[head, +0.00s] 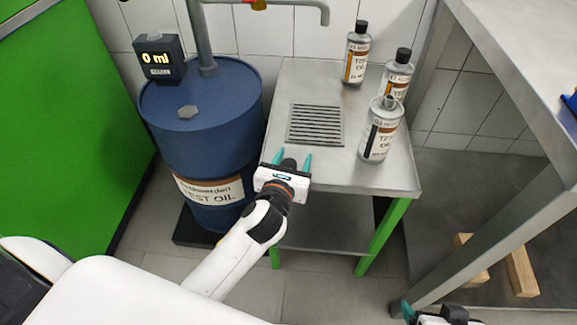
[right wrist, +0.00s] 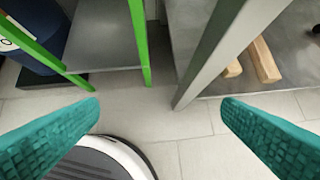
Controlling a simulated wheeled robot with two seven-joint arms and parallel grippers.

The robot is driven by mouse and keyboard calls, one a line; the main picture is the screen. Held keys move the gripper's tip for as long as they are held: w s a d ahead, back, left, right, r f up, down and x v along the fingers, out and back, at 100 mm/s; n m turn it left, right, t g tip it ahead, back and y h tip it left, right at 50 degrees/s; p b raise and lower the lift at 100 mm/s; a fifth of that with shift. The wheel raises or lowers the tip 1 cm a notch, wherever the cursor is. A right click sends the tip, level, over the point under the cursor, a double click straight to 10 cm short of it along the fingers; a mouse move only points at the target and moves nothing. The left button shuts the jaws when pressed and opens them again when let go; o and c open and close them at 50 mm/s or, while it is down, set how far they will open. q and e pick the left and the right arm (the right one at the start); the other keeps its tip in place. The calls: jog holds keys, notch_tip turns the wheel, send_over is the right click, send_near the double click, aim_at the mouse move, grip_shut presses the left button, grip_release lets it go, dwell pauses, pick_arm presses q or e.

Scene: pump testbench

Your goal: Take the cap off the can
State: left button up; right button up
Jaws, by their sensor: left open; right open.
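Three metal cans with test oil labels stand on the steel table. The back can (head: 356,55) and the middle can (head: 396,79) wear black caps. The front can (head: 380,132) is upright and shows a bare grey neck with no black cap on it. My left gripper (head: 292,160) is open over the table's front left edge, left of the front can and apart from it. A small dark shape shows between its fingers; I cannot tell what it is. My right gripper is open and empty in the right wrist view (right wrist: 160,108), low over the floor.
The steel table (head: 335,165) has a drain grate (head: 315,125). A grey bench (head: 535,40) is at the right, with wooden blocks (head: 521,271) below.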

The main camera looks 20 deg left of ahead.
aim_at(292, 159)
pick_arm(q)
jog(key=v, duration=0.2)
jog(key=r+p+v, duration=0.1)
jog(key=v, duration=0.2)
jog(key=shift+s, duration=0.2)
jog(key=a+p+v, duration=0.1)
jog(key=v, duration=0.6)
jog(key=s+a+f+n+g, duration=0.1)
jog(key=s+f+n+g, duration=0.4)
jog(key=n, duration=1.1)
jog(key=s+a+f+n+g+h, duration=0.1)
jog(key=s+f+n+g, duration=0.5)
jog(key=n, duration=1.1)
jog(key=shift+s+a+g+h, duration=0.3)
jog(key=shift+s+a+g, duration=0.3)
jog(key=shift+s, duration=0.35)
pick_arm(e)
jog(key=s+g, duration=0.1)
jog(key=s+d+g, duration=0.1)
jog(key=s, duration=0.1)
jog(key=s+g, duration=0.1)
jog(key=s, duration=0.1)
jog(key=shift+s+d+f+h, duration=0.1)
jog(key=shift+d+f+h, duration=0.1)
jog(key=shift+d+h, duration=0.15)
